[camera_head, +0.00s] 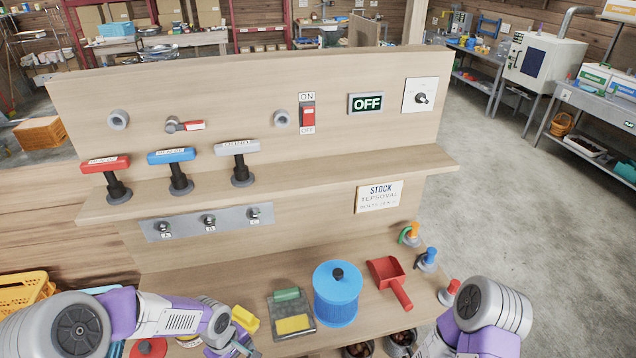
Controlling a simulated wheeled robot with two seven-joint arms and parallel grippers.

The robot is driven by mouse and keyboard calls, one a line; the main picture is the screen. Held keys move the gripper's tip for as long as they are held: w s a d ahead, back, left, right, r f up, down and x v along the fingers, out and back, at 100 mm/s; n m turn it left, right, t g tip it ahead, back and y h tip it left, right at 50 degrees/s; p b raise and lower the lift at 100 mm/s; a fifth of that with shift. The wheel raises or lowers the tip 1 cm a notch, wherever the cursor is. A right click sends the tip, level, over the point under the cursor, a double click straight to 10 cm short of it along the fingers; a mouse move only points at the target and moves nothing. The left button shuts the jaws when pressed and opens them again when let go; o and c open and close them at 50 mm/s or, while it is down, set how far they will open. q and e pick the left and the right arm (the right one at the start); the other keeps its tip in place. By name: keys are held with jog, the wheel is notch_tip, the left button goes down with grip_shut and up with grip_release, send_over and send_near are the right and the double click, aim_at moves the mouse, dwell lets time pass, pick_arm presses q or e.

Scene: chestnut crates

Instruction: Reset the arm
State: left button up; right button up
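My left arm (165,316) comes in from the lower left and bends down past the bottom edge. Its wrist shows near the yellow piece (245,319), but I see no fingers. My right arm (485,318) shows at the lower right and runs down out of the picture, so its gripper is out of view. Both arms are low, in front of the wooden panel (250,85). I cannot tell whether either gripper holds anything.
A shelf carries red (106,164), blue (172,156) and grey (238,147) handled levers. The panel has a red switch (308,116) and an OFF sign (366,103). Open floor (500,210) lies right.

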pick_arm(q)
jog(key=s+d+f+m+h+b, duration=0.1)
jog(key=s+d+f+m+b, duration=0.1)
jog(key=f, duration=0.6)
jog(key=s+d+f+m+h+b, duration=0.1)
jog(key=s+d+f+m+b, duration=0.2)
jog(key=f, duration=0.5)
jog(key=s+d+f+m+b, duration=0.2)
jog(key=s+d+f+b, duration=0.1)
jog(key=f, duration=0.6)
jog(key=shift+s+d+m+t+h+b, duration=0.35)
jog(key=shift+d+b, duration=0.25)
jog(key=shift+d, duration=0.2)
pick_arm(e)
notch_tip(320, 180, down, 10)
jog(key=w, duration=0.1)
jog(key=shift+w, duration=0.15)
